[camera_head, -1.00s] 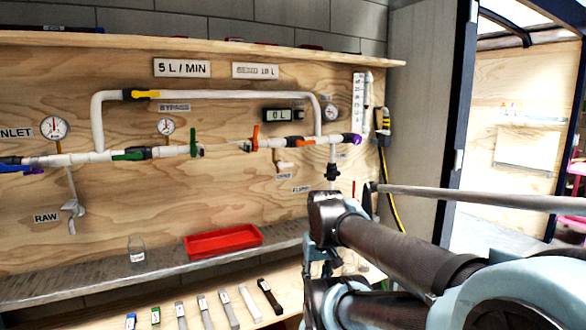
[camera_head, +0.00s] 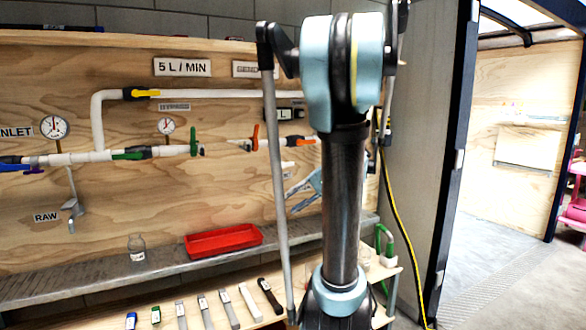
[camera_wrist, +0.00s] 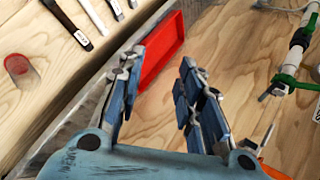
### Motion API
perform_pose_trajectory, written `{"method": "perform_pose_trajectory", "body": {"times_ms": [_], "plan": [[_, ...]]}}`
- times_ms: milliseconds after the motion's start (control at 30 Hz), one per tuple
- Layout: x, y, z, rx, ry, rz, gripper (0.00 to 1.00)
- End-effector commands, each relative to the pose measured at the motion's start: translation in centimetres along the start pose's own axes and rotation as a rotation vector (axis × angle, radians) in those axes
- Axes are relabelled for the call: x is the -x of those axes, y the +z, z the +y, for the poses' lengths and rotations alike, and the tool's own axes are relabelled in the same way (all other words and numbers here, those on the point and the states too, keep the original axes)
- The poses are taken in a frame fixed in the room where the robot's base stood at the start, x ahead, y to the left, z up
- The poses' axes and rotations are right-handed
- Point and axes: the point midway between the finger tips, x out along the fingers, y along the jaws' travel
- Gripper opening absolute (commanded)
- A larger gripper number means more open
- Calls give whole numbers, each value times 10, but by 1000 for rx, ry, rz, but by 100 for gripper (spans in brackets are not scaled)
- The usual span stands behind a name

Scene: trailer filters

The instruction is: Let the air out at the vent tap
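The white pipe run (camera_head: 75,158) crosses the plywood panel, with yellow, green, orange and blue valve handles. No tap reads clearly as the vent tap, and my raised arm hides the right part of the panel. My gripper (camera_wrist: 158,68) is open and empty in the wrist view, its two blue fingers spread apart. In the head view, part of it shows left of my arm, in front of the panel below the orange handles (camera_head: 255,137). The wrist view shows a green valve handle (camera_wrist: 292,82) on the pipe to the right, apart from the fingers.
A red tray (camera_head: 190,246) sits on the grey ledge below the pipes, near a small glass jar (camera_head: 137,248). A yellow-black hose (camera_head: 405,235) hangs at right.

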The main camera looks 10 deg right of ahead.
Motion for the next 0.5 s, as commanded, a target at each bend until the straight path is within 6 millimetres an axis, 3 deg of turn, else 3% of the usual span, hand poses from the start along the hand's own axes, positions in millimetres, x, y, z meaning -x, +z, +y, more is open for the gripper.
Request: {"method": "perform_pose_trajectory", "body": {"times_ms": [33,233,500], "plan": [[8,-18,-4,-13,-45,7,33],[40,-76,-15,-40,-234,31,33],[98,-146,-7,-39,-480,75,33]]}}
